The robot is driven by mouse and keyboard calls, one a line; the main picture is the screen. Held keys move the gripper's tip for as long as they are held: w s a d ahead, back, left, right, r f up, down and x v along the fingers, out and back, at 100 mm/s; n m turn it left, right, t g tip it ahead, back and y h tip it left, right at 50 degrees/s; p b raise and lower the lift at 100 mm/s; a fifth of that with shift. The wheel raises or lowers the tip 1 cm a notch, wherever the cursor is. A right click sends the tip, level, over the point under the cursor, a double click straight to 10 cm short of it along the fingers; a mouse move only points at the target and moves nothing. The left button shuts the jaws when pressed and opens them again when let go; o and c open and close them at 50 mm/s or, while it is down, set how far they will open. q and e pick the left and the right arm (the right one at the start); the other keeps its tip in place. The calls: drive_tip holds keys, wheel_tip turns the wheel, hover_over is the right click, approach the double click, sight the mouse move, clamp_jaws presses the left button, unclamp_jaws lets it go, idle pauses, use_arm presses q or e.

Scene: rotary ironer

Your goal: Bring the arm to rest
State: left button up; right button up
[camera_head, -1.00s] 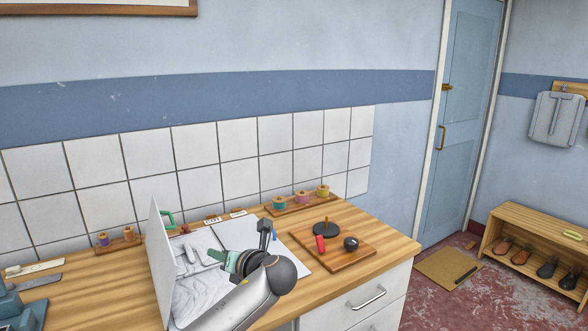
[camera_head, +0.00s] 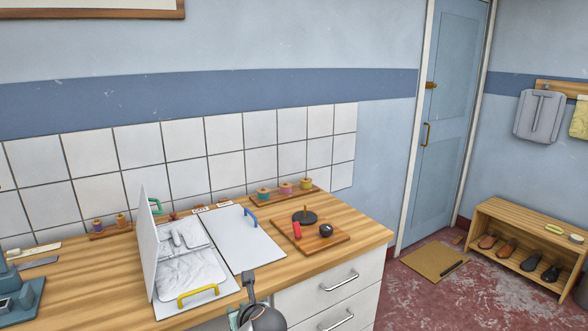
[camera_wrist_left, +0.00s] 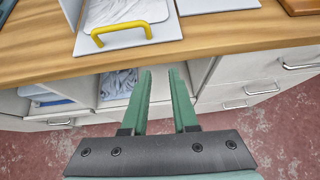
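My left arm (camera_head: 264,317) shows at the bottom of the head view, in front of the counter, with only a bit of the green gripper visible. In the left wrist view my left gripper (camera_wrist_left: 160,74) has its two green fingers apart, with nothing between them. The fingers point at the counter's front edge, above the open shelf space below it. My right gripper is in neither view.
The wooden counter (camera_head: 350,237) carries an open white folding board with a yellow handle (camera_head: 198,291), grey-white cloth (camera_head: 192,268) inside, and a flat white panel (camera_head: 243,240). A wooden board (camera_head: 310,238) with small items lies at right. White drawers (camera_head: 330,290) are below.

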use_arm(q)
drive_tip(key=s+d+f+n+g+h, duration=0.25)
drive_tip(key=s+f+n+h, duration=0.45)
drive_tip(key=s+f+n, duration=0.9)
drive_tip(key=s+a+f+n+t, duration=0.1)
drive_tip(key=s+a+n, duration=0.2)
drive_tip(key=s+n, duration=0.3)
drive_tip(key=s+a+f+n+t, duration=0.1)
drive_tip(key=s+n, duration=0.5)
drive_tip(key=s, duration=0.6)
drive_tip(key=shift+s+a+f+h, duration=0.25)
drive_tip(key=shift+a+f+h, duration=0.25)
drive_tip(key=shift+a, duration=0.65)
drive_tip(key=shift+f, duration=0.1)
drive_tip(key=shift+c, duration=0.4)
